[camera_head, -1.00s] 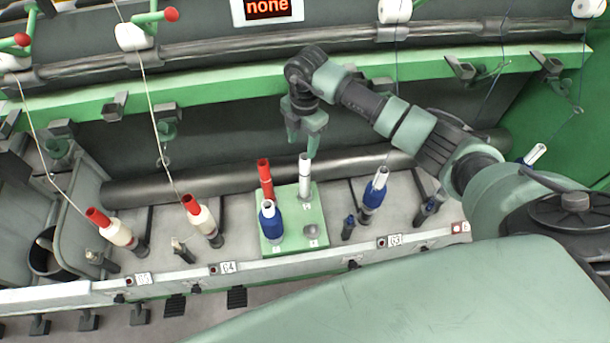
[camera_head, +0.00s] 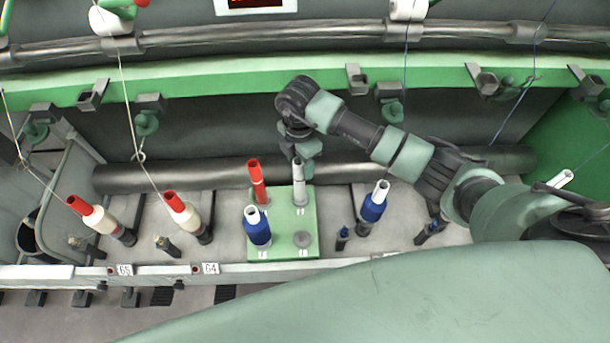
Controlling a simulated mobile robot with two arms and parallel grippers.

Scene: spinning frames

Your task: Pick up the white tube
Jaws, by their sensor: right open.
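The white tube (camera_head: 299,187) stands upright at the back right of a green tray (camera_head: 279,233). My right gripper (camera_head: 304,166) is open and points down at the tube's upper end. The tube's top shows in front of the fingers, and I cannot tell whether they touch it or stand around it. My left gripper is not in view.
A red tube (camera_head: 257,183) stands to the left on the tray, with a blue-wound white tube (camera_head: 258,229) in front. An empty round seat (camera_head: 301,240) is at the front right. Several bobbins stand along the machine, including a blue one (camera_head: 373,206) to the right.

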